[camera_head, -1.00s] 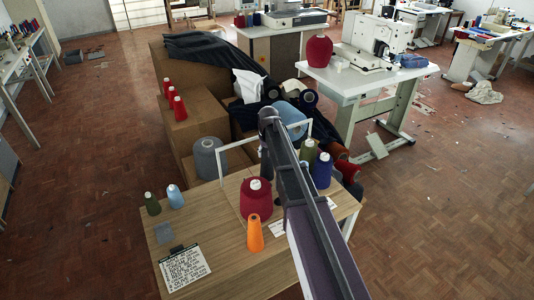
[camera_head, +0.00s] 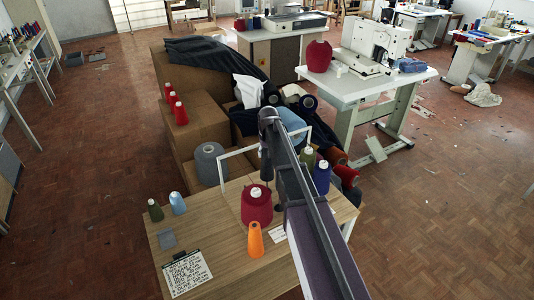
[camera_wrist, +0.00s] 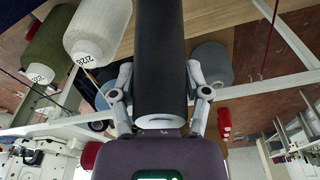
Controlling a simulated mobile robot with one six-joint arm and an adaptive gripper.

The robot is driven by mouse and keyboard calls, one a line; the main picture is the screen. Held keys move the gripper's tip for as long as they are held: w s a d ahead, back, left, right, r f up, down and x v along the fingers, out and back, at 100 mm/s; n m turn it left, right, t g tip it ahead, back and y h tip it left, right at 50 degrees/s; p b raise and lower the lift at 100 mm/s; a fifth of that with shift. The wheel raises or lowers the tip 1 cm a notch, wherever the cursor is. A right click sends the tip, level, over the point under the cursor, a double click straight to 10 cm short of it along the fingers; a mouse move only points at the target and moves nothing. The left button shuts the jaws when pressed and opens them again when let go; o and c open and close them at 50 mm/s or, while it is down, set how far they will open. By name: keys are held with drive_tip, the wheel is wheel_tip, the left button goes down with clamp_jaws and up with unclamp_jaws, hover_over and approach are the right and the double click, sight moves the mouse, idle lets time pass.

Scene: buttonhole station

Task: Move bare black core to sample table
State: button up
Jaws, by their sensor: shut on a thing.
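The bare black core (camera_wrist: 160,55) fills the middle of the wrist view, with its pale ring-shaped end towards the camera. My gripper (camera_wrist: 163,82) is shut on it, with one finger on each side. In the head view, a dark piece (camera_head: 266,165) shows under the end of my arm, above the back of a wooden table (camera_head: 215,240); my arm hides most of the gripper there. I cannot tell for sure which table is the sample table.
The wooden table carries a crimson cone (camera_head: 256,205), an orange cone (camera_head: 255,240), small green and blue cones (camera_head: 177,203), and a written sheet (camera_head: 187,271). A white frame (camera_head: 222,170) rises at its back. A white sewing-machine table (camera_head: 365,88) stands behind right.

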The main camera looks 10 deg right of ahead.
idle(0.3)
drive_tip(key=shift+r+p, duration=1.1)
drive_tip(key=shift+r, duration=0.1)
drive_tip(key=shift+f, duration=0.2)
idle(1.7)
drive_tip(key=shift+r, duration=0.15)
idle(2.4)
idle(0.5)
wheel_tip(320, 180, up, 7)
drive_tip(key=p, duration=0.7)
